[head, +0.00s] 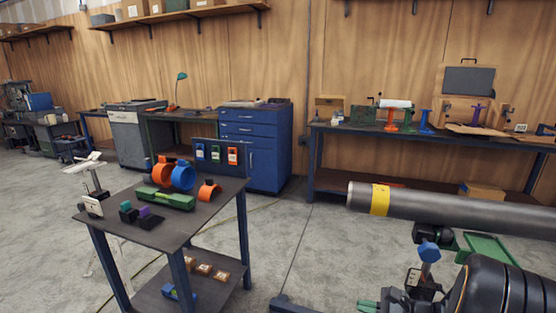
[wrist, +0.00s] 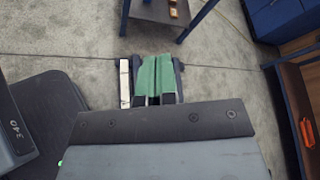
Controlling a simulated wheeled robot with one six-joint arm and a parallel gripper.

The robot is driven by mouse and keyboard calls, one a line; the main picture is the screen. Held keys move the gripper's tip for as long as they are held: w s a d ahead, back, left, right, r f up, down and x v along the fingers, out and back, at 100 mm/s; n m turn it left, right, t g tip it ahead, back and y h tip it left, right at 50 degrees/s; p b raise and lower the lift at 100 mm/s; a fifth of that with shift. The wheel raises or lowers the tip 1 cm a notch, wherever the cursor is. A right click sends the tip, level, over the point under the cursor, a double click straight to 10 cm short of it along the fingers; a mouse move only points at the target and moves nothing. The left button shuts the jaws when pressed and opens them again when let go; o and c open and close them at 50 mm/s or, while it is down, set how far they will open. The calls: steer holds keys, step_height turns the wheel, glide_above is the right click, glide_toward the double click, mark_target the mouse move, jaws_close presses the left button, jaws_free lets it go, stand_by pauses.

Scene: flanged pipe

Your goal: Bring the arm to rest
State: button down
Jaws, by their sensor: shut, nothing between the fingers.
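My gripper (wrist: 155,60) shows in the wrist view with its two green fingers side by side, shut and empty, pointing over the bare concrete floor. In the head view the dark links of my arm fill the lower right corner, and green fingertips (head: 368,305) show at the bottom edge. The gripper touches nothing that I can see.
A grey pipe (head: 450,207) with a yellow band (head: 380,200) lies at right, near my arm. A small table (head: 215,203) at left holds orange and blue clamps. A blue cabinet (head: 262,150) and workbench (head: 340,130) line the wall. Floor between is clear.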

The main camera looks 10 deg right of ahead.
steer(key=s+a+r+n+g+h+p, duration=0.2)
steer(key=s+a+r+n+h+p, duration=0.1)
steer(key=a+r+n+h+p, duration=0.2)
steer(key=s+a+r+n+g+h+p, duration=0.3)
steer(key=r+n+p, duration=0.5)
steer(key=r+n, duration=0.6)
step_height(320, 180, up, 3)
steer(key=s+a+h, duration=0.1)
steer(key=a+h, duration=0.1)
steer(key=a, duration=0.1)
steer(key=shift+s+n+h+p, duration=0.2)
steer(key=shift+n+h+p, duration=0.1)
steer(key=shift+p, duration=0.05)
steer(key=shift+d+r, duration=0.1)
steer(key=shift+d, duration=0.05)
